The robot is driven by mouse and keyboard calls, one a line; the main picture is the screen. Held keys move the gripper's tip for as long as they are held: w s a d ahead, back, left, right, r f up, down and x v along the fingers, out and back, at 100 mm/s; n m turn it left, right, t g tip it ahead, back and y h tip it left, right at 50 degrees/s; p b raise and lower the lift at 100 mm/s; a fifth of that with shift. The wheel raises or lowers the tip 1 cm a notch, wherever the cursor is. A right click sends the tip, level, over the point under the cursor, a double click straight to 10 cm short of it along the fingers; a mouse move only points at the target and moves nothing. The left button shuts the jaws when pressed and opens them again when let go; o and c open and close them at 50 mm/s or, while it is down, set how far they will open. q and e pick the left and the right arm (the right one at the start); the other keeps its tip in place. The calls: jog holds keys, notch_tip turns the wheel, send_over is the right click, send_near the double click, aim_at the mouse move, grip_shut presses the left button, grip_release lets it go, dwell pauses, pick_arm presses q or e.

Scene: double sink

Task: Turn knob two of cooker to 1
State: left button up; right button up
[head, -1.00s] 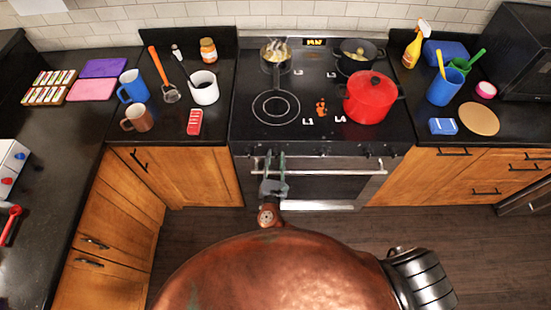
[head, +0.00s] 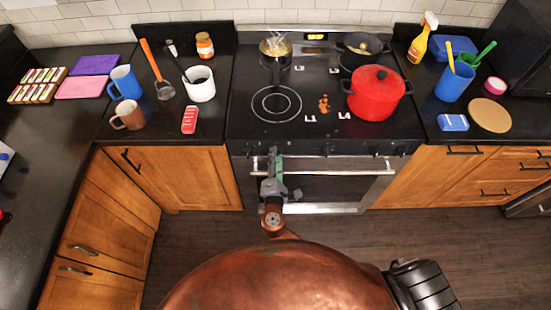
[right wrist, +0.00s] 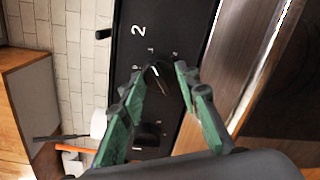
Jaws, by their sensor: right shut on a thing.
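The cooker (head: 350,137) stands in the middle of the head view, with a row of dark knobs along its front panel. My right gripper (head: 277,153) reaches up to this panel, left of its middle, by the oven handle. In the right wrist view, the green fingers of this gripper (right wrist: 166,82) are shut on a dark knob (right wrist: 158,72), partly hidden between the fingertips. My left gripper is not in view.
The oven handle (head: 345,172) runs across just below the knobs. On the cooktop stand a red pot (head: 376,97), a steaming pot (head: 276,50) and a dark pan (head: 362,46). Another knob (right wrist: 148,133) is close to the fingers. Mugs and utensils fill the side counters.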

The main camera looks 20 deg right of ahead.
jog(key=shift+m+b, duration=0.4)
jog(key=shift+m, duration=0.2)
jog(key=shift+r, duration=0.1)
jog(key=o, duration=1.2)
jog(key=shift+c, duration=0.2)
jog(key=shift+s, duration=0.1)
jog(key=v, duration=1.1)
jog(key=shift+s+a, duration=0.15)
jog(key=shift+s, duration=0.25)
